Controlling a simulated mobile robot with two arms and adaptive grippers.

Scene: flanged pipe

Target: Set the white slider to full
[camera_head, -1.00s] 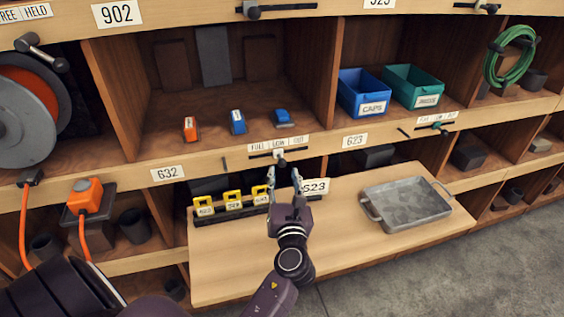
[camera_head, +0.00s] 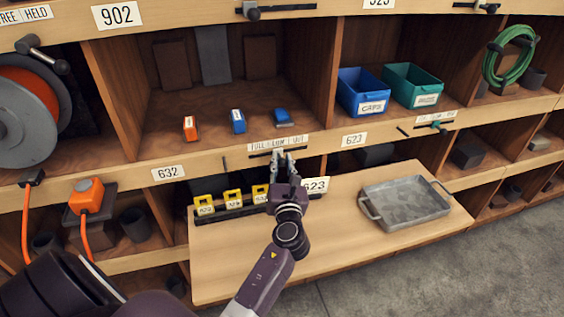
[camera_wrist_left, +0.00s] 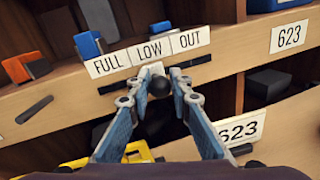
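The white slider (camera_wrist_left: 155,71) has a dark round knob and sits on a dark slot in the shelf edge. Above it is a label strip (camera_wrist_left: 148,51) reading FULL, LOW, OUT from left to right; the slider stands below LOW. My left gripper (camera_head: 283,156) is at the slider, its fingers one on each side of the knob. In the left wrist view the fingertips (camera_wrist_left: 159,83) are close against the knob and look shut on it. The fingers partly hide the slider in the head view. My right gripper is not in view.
Above the strip stand an orange block (camera_head: 190,128) and two blue ones. Below are yellow numbered tags (camera_head: 233,197) on a rack and a grey metal tray (camera_head: 405,203) on a pull-out board. Another slider (camera_head: 251,10) is on the upper shelf edge.

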